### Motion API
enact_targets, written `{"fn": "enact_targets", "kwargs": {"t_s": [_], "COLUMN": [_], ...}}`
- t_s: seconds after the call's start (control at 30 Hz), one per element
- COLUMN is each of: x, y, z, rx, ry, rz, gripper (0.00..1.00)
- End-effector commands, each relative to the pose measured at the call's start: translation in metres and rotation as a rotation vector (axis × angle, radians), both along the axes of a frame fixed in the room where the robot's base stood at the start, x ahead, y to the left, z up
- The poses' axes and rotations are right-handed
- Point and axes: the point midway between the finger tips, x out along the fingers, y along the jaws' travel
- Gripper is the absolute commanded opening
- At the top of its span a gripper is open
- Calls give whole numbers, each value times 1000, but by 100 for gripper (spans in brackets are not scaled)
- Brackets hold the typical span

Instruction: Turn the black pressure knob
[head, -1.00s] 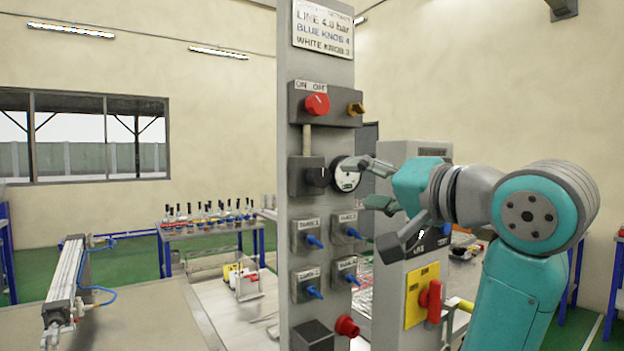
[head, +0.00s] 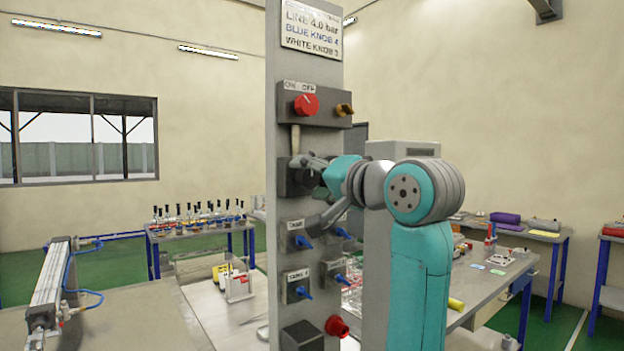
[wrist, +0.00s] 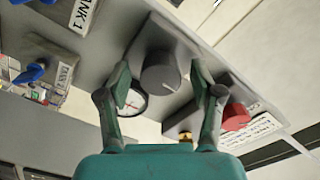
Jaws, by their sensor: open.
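The black pressure knob (wrist: 160,73) is a dark grey round knob with a pale pointer mark, on a grey block on the panel. In the wrist view it lies between the two fingers of my open gripper (wrist: 159,75), with a gap visible on either side. I cannot tell whether the fingertips reach past its face. In the head view my gripper (head: 311,188) is at the regulator block (head: 286,178) and hides most of the knob. The round white gauge (wrist: 134,102) beside the knob is partly behind the left finger.
Above the regulator is a red on/off knob (head: 306,105), which also shows close to the right finger in the wrist view (wrist: 236,116). Blue tank valves (head: 304,242) sit below. A red button (head: 337,326) juts out low on the panel. A grey cabinet (head: 398,150) stands behind my arm.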

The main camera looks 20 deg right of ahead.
Motion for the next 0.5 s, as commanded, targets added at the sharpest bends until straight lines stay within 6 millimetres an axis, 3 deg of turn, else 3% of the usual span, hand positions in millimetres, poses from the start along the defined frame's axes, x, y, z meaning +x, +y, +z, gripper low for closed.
{"fn": "enact_targets", "kwargs": {"t_s": [0.2, 0.43, 0.5], "x": [0, 0, 0], "y": [0, 0, 0], "z": [0, 0, 0], "rx": [0, 0, 0], "ry": [0, -1, -1], "rz": [0, 1, 1], "gripper": [63, 6, 6]}}
